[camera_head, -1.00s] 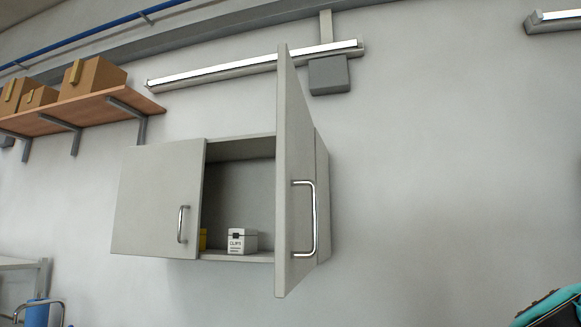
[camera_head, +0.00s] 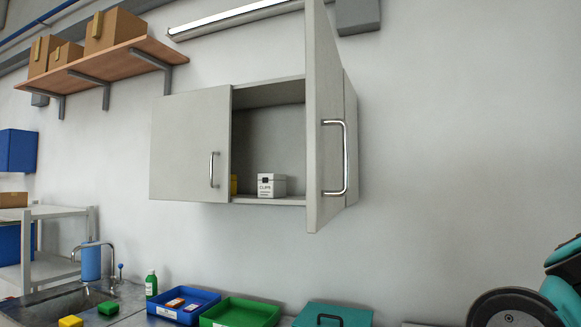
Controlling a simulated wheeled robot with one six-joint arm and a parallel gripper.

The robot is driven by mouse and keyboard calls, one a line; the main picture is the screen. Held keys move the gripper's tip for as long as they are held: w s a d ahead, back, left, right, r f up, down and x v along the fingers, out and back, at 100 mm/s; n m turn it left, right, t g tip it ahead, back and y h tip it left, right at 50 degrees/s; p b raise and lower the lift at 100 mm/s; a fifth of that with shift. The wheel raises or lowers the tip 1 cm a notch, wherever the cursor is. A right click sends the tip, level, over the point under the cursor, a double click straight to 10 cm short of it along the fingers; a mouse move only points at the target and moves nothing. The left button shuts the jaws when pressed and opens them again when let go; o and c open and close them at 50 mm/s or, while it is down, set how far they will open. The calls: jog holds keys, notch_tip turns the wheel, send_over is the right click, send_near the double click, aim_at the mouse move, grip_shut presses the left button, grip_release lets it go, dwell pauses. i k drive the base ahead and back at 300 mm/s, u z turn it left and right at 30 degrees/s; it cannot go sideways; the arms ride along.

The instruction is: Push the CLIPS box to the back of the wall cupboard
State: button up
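The CLIPS box (camera_head: 271,186) is a small white box with dark lettering and a dark patch on its front. It stands upright on the floor of the wall cupboard (camera_head: 190,145), near the front opening. The cupboard's right door (camera_head: 324,115) stands open towards me; its left door is shut. My gripper is not in view; only a teal and black part of my arm shows at the lower right, well away from the cupboard.
The open door juts out just right of the box. Below lie a sink (camera_head: 60,300), a green bottle (camera_head: 151,284), a blue tray (camera_head: 183,317), a green tray (camera_head: 240,314) and a teal lid with a handle (camera_head: 334,317). A shelf with cartons (camera_head: 115,30) hangs upper left.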

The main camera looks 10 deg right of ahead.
aim_at(267, 189)
jog(key=k, duration=0.55)
jog(key=u, duration=0.6)
jog(key=i, duration=0.4)
jog(key=u, duration=0.6)
jog(key=i, duration=1.45)
jog(key=z, duration=0.5)
